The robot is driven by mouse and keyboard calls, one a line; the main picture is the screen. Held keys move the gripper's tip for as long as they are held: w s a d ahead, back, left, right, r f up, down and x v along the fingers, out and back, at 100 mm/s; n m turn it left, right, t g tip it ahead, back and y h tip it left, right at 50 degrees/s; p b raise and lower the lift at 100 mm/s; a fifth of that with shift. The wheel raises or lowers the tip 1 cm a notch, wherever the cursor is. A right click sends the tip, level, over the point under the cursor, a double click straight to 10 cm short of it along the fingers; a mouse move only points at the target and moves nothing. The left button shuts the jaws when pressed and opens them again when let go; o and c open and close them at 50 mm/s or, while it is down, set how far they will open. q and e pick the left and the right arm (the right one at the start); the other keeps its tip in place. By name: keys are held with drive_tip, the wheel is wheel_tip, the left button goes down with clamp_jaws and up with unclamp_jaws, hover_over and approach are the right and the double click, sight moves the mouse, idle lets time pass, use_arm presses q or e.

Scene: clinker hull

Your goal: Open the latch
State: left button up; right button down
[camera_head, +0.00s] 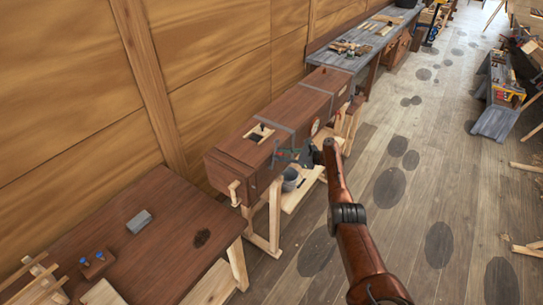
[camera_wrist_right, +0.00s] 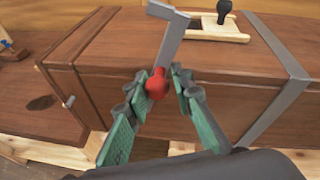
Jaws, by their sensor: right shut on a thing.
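The latch (camera_wrist_right: 171,42) is a grey metal lever with a bent upper end and a red ball knob (camera_wrist_right: 157,86) at its lower end. It stands nearly upright, leaning a little right, in front of the long brown wooden box (camera_wrist_right: 205,87). My right gripper (camera_wrist_right: 160,78) has its green fingers closed around the red knob. My left gripper is not in view.
Grey metal bands (camera_wrist_right: 268,115) wrap the box. A pale wooden piece with a black knob (camera_wrist_right: 214,27) is on its lid. Wooden trestles carry the box, with a grey bucket (camera_head: 290,180) below. A brown table (camera_head: 165,255) stands front left. Open floor lies to the right.

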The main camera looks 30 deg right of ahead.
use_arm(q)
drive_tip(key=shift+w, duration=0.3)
use_arm(e)
drive_tip(key=shift+w+d+r, duration=0.15)
drive_tip(key=shift+r, duration=0.3)
drive_tip(key=c, duration=1.9)
unclamp_jaws()
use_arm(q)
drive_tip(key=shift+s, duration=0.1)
use_arm(e)
drive_tip(key=shift+o, duration=0.8)
drive_tip(key=shift+f, duration=0.35)
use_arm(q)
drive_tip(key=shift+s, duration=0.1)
use_arm(e)
drive_tip(key=v, duration=1.2)
